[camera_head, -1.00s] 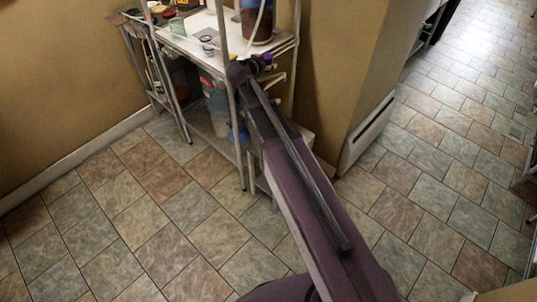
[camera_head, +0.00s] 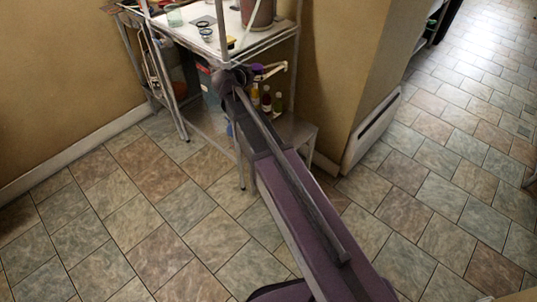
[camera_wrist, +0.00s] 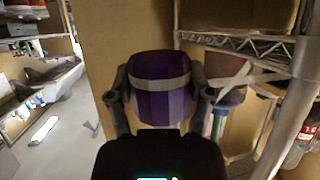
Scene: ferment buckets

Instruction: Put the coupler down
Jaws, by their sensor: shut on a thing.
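The coupler (camera_wrist: 161,98) looks like a purple cylinder with a grey band round it. It is upright in the middle of the wrist view, between the two dark fingers of my gripper (camera_wrist: 160,84), which are shut on it from left and right. In the head view my gripper (camera_head: 246,74) is at the front right corner of the shelf unit, just below the tabletop's edge. Only a small purple patch of the coupler (camera_head: 257,69) shows there. The coupler's underside is hidden by my gripper in the wrist view.
The white tabletop (camera_head: 225,42) carries small jars (camera_head: 206,33) and a brown bucket (camera_head: 257,12). Bottles (camera_head: 266,100) stand below, near a low grey stand (camera_head: 296,130). A metal wire shelf (camera_wrist: 240,62) and post are right of the coupler. Open tiled floor lies left.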

